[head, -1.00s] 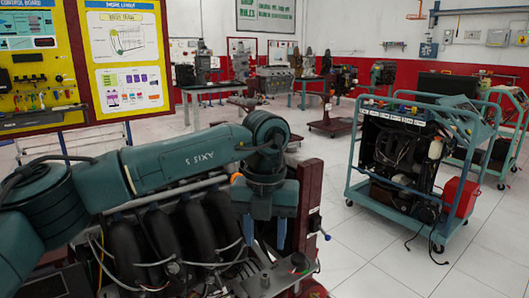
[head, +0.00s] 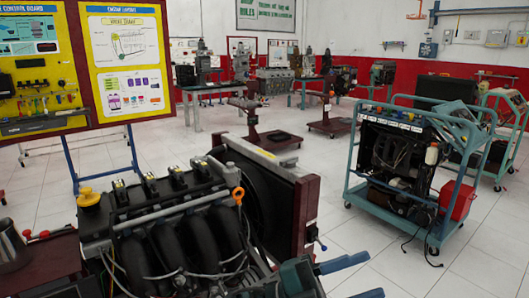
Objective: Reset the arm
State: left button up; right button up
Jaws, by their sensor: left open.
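My left gripper (head: 358,279) shows at the bottom edge, a little right of the middle, with its two blue-grey fingers apart and pointing right. Nothing shows between the fingers. The rest of my left arm is mostly below the picture. The gripper appears in front of the lower right part of the black engine trainer (head: 170,235); I cannot tell whether they touch. My right gripper is not in view.
The engine trainer with its dark red radiator frame (head: 304,215) fills the lower left. A blue trolley (head: 349,175) with a red can (head: 459,198) stands at right. White floor (head: 345,228) lies clear between them.

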pick_arm(q)
jog(key=w+a+f+n+t+y+p, duration=0.2)
jog(key=a+f+n+t+y, duration=0.4)
jog(key=n+t, duration=0.35)
jog(key=w+a+f+n+t+y+p, duration=0.2)
jog(key=a+f+n+t+y, duration=0.2)
jog(key=a+n+t+y, duration=0.5)
jog(key=s+a+f+n+g+y+p, duration=0.2)
jog(key=s+a+f+n+g+y, duration=0.2)
jog(key=s+a+f, duration=0.9)
notch_tip(320, 180, down, 2)
jog(key=n+g, duration=0.3)
jog(key=n, duration=0.1)
jog(key=shift+s+f+y, duration=0.15)
jog(key=shift+f+y, duration=0.1)
jog(key=shift+y, duration=0.05)
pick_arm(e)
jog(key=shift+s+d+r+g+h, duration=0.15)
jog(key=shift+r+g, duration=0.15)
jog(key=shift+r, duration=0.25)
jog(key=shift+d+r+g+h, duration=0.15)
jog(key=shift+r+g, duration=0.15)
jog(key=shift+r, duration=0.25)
pick_arm(q)
jog(key=shift+n+g, duration=0.25)
